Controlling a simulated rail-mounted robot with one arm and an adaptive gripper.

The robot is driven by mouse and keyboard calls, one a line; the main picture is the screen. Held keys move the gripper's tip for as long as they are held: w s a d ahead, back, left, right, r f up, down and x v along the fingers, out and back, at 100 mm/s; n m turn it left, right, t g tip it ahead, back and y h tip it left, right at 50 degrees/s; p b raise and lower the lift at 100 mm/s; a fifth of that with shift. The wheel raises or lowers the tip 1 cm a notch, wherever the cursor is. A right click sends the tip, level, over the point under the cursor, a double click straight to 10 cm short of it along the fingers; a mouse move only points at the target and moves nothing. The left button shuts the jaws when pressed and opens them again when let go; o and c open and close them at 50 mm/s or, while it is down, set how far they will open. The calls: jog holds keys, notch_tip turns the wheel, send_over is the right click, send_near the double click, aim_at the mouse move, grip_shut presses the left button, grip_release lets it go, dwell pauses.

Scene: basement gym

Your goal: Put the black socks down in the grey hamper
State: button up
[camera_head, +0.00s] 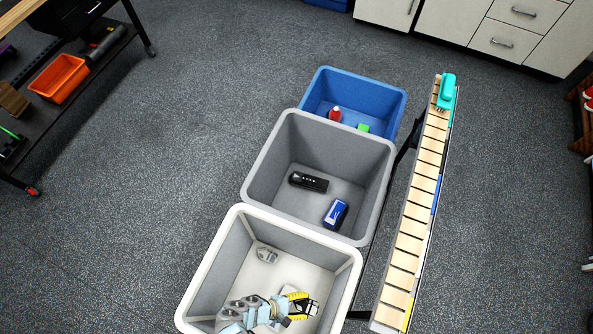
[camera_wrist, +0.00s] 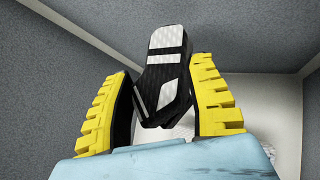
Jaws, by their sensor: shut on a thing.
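My gripper (camera_head: 297,303) is down inside the white hamper (camera_head: 228,239), near its right side. Its yellow-padded fingers (camera_wrist: 163,75) are shut on black socks with white stripes (camera_wrist: 168,52), which stick out past the fingertips. In the head view the socks are small and partly hidden by the gripper. The grey hamper (camera_head: 262,163) stands just behind the white one. On its floor lie a black bundle with small white marks (camera_head: 309,182) and a blue bundle with a white stripe (camera_head: 335,213).
A grey item (camera_head: 267,255) lies in the white hamper. The blue hamper (camera_head: 348,80) behind holds a red item (camera_head: 335,114) and a green item (camera_head: 363,127). A slatted wooden conveyor (camera_head: 414,205) runs along the right, with a teal item (camera_head: 447,92) at its far end.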

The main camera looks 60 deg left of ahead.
jog(key=shift+r+p, duration=3.2)
jog(key=shift+r, duration=0.45)
jog(key=shift+r+p, duration=0.75)
jog(key=shift+r, duration=6.05)
